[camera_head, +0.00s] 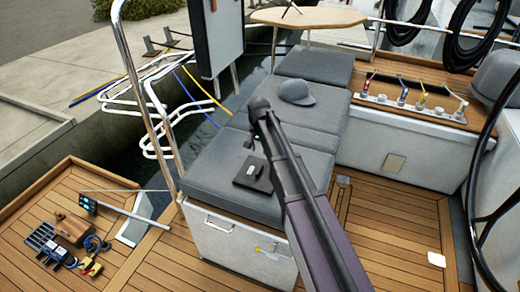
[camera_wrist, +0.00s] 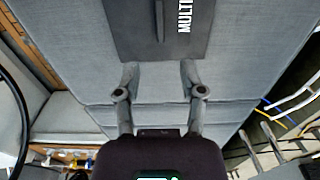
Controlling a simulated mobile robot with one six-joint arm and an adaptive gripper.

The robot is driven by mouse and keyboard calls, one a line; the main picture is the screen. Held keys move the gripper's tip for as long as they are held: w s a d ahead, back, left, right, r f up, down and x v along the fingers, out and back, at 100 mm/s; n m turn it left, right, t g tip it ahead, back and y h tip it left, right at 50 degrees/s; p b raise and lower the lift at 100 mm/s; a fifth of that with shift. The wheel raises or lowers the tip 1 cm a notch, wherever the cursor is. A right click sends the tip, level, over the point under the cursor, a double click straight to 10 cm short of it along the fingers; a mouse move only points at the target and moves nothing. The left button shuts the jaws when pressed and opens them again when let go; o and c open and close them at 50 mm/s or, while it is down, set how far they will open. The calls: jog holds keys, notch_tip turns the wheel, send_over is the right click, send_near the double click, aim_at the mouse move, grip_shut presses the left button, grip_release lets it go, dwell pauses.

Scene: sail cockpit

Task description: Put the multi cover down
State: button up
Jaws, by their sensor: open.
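The multi cover (camera_head: 253,175) is a dark flat piece lying on the grey seat cushion in the head view. In the wrist view the cover (camera_wrist: 135,35) shows at the top, with white "MULTI" lettering and a raised ridge down its middle. My gripper (camera_wrist: 159,68) is open and empty, its two fingers apart at the cover's lower edge in that view. In the head view my gripper (camera_head: 254,137) is over the cushion, just beyond the cover, partly hidden by my arm. I cannot tell whether a fingertip touches the cover.
A grey cap (camera_head: 296,92) lies on the cushions (camera_head: 312,110) farther back. A steering wheel (camera_head: 472,200) stands at the right. Metal rails (camera_head: 135,85) and an upright panel (camera_head: 215,35) stand at the left. Tools (camera_head: 65,240) lie on the left deck. The centre deck (camera_head: 385,225) is mostly clear.

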jog(key=s+d+n, duration=0.4)
jog(key=s+d, duration=1.7)
jog(key=s, duration=0.1)
jog(key=shift+s, duration=0.3)
